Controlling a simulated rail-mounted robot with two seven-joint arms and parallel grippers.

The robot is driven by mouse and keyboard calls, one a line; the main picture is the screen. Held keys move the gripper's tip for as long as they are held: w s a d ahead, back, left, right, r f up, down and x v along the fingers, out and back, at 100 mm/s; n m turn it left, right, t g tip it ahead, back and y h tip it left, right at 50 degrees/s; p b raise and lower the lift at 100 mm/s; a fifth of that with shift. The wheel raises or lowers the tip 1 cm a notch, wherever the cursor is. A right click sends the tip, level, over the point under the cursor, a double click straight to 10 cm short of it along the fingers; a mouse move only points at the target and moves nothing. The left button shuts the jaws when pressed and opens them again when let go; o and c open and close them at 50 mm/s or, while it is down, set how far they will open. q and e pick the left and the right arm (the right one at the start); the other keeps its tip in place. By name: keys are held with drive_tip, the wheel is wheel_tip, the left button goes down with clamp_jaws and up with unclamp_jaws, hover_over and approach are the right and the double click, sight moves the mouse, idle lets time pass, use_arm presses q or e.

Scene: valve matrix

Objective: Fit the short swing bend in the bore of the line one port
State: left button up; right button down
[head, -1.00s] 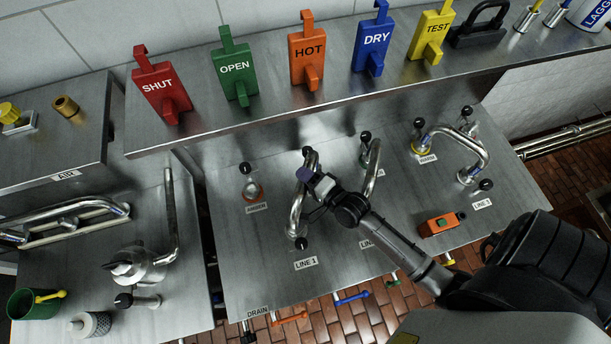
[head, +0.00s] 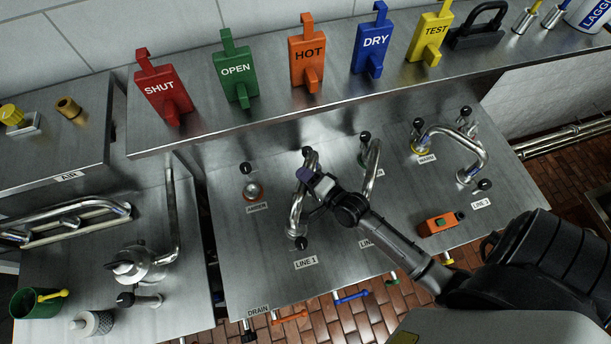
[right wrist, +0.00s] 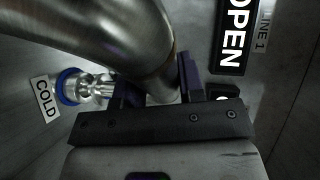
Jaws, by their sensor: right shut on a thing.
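The short swing bend (head: 297,210) is a shiny curved steel pipe above the left part of the bench panel. My right gripper (head: 309,180), with purple fingers, is shut on it. The bend also shows in the right wrist view (right wrist: 110,40), passing down between the fingers (right wrist: 158,88). In the head view its lower end is at the line one port, just above the LINE 1 label (head: 306,262). Whether that end sits in the bore cannot be told. In the right wrist view a blue-ringed port (right wrist: 85,87) beside the COLD label (right wrist: 45,98) is left of the gripper. My left gripper is not in view.
A port with a red ring (head: 253,191) lies left of the bend. A second pipe bend (head: 372,165) stands close on the right, and another (head: 470,142) farther right. An orange box (head: 438,224) lies near the front. Coloured tags, such as the red SHUT tag (head: 163,90), stand on the shelf behind.

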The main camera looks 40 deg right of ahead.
idle(0.5)
drive_tip(key=shift+f+b, duration=0.6)
drive_tip(key=shift+f, duration=0.3)
drive_tip(key=shift+f+b, duration=0.4)
drive_tip(key=shift+f, duration=0.25)
drive_tip(key=c, duration=0.9)
unclamp_jaws()
drive_tip(key=shift+o, duration=1.2)
drive_tip(key=shift+f, duration=0.15)
